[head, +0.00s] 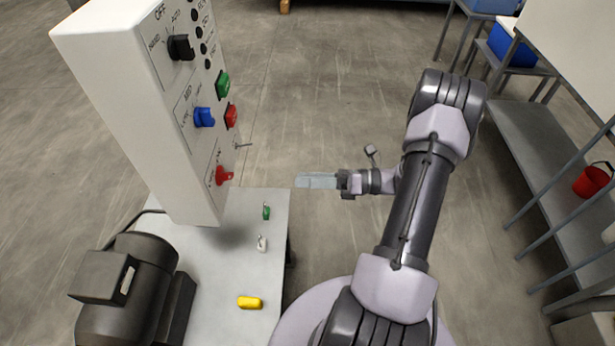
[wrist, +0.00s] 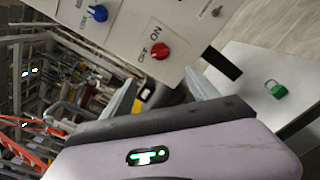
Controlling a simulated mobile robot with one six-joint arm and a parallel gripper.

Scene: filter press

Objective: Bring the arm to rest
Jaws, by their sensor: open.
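My gripper (head: 302,180) is in the middle of the head view, reaching left from my bent arm. Its fingers are apart with nothing between them. It is to the right of the white control box (head: 130,100) and clear of it. In the wrist view the two fingers of my gripper (wrist: 163,92) point toward the box's lower panel. That panel carries a red rotary switch (wrist: 160,52) marked ON and OFF, which also shows in the head view (head: 223,175). A green padlock (wrist: 277,90) lies on the table to the right in the wrist view.
A grey table (head: 215,290) below the box holds a dark motor (head: 130,290), the green padlock (head: 266,212), a white padlock (head: 262,244) and a yellow item (head: 249,303). A shelf rack (head: 540,140) with a red bucket (head: 591,181) stands right. The floor beyond my gripper is clear.

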